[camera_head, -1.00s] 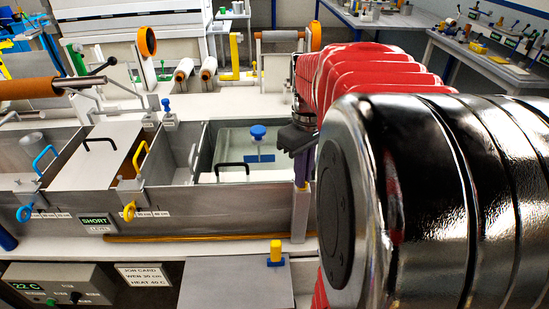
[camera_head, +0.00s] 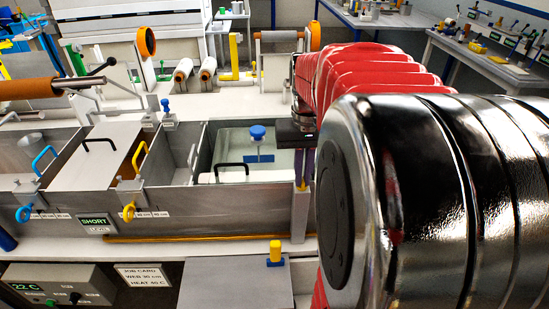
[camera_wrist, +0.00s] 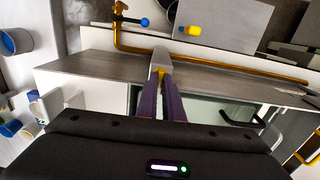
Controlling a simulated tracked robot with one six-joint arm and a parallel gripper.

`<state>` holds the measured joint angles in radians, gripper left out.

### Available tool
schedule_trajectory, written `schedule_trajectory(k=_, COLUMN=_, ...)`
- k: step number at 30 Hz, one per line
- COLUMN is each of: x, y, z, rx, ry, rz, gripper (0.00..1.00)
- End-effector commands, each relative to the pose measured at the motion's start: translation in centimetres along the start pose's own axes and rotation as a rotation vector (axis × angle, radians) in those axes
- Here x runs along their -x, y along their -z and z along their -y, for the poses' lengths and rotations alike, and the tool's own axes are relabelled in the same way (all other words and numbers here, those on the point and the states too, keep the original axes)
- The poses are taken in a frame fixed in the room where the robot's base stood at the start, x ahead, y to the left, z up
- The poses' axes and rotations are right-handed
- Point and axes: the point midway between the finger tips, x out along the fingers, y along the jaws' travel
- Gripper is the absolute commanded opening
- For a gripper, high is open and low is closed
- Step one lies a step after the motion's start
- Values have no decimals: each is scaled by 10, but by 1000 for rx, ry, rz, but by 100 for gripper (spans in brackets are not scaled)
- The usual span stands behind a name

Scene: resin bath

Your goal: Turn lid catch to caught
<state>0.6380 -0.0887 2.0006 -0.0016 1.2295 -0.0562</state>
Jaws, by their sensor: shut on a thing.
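My gripper (camera_head: 303,178) points down at the right end of the grey bath (camera_head: 220,208). Its two purple fingers are shut on a small piece, which looks like the lid catch (camera_wrist: 160,73), at the top of a grey post on the bath's rim. The fingers and my arm hide most of it, so I cannot tell which way it is turned. The wrist view shows the fingertips close together on this piece. A pale lid with a black handle (camera_head: 231,167) lies left of the gripper, by a blue-knobbed fitting (camera_head: 257,133).
A yellow rod (camera_head: 200,238) runs along the bath's front foot. My arm blocks the right side.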

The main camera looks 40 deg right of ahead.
Motion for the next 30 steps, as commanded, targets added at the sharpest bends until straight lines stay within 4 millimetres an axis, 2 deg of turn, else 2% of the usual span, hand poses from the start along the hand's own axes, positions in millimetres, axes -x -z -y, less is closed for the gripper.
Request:
schedule_trajectory(k=10, x=2, y=1, z=2, rx=-1, ry=4, rz=-4, gripper=0)
schedule_trajectory(k=11, x=2, y=1, z=2, rx=-1, ry=4, rz=-4, gripper=9)
schedule_trajectory(k=18, x=1, y=0, z=1, rx=-1, ry=3, rz=-2, gripper=25)
schedule_trajectory(k=26, x=1, y=0, z=1, rx=0, ry=2, rz=-1, gripper=25)
schedule_trajectory(k=30, x=7, y=1, z=1, rx=0, ry=2, rz=-2, gripper=25)
